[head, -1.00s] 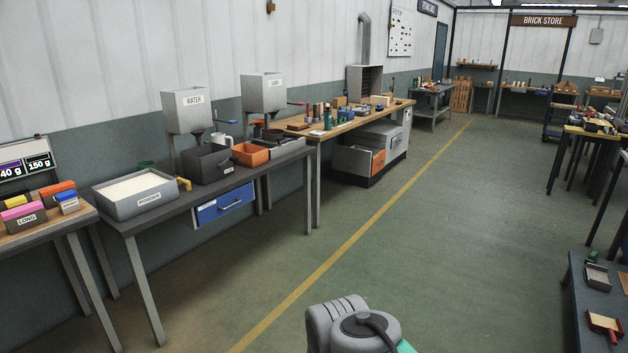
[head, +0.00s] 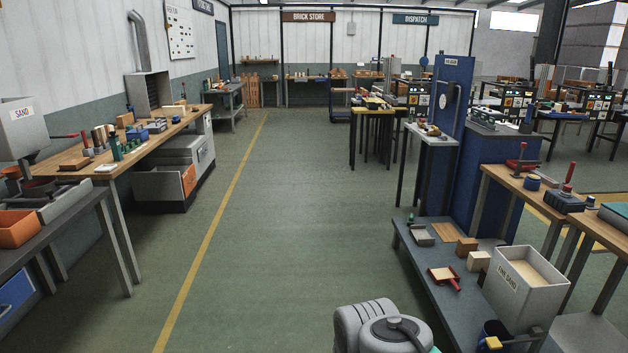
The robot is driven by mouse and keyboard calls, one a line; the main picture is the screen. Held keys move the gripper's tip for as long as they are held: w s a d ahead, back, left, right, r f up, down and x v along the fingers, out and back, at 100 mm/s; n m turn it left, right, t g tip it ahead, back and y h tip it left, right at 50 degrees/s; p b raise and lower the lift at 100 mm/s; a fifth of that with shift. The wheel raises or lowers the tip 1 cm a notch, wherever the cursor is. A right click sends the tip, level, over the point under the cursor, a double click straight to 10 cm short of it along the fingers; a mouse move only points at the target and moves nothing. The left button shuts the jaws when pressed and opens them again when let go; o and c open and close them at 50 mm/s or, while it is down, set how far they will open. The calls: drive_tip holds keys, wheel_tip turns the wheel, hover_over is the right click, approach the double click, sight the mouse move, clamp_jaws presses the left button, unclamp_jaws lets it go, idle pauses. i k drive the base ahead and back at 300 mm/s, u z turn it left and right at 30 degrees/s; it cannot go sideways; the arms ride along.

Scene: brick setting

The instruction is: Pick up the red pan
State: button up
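A small red pan (head: 444,277) with a pale inside lies on a low dark bench (head: 430,254) at the lower right of the head view. Its red handle points toward the front right. My arm (head: 385,328) shows only as a grey rounded link at the bottom edge, left of the bench. My gripper is not in view.
On the low bench, a grey tray (head: 421,235), wooden blocks (head: 467,246) and a large grey sand bin (head: 525,282) stand near the pan. A blue cabinet (head: 492,170) rises behind. The green floor (head: 290,220) is clear between the bench and the left tables.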

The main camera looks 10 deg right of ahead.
sight(446, 276)
drive_tip(key=z, duration=0.75)
drive_tip(key=i, duration=2.15)
drive_tip(key=u, duration=0.6)
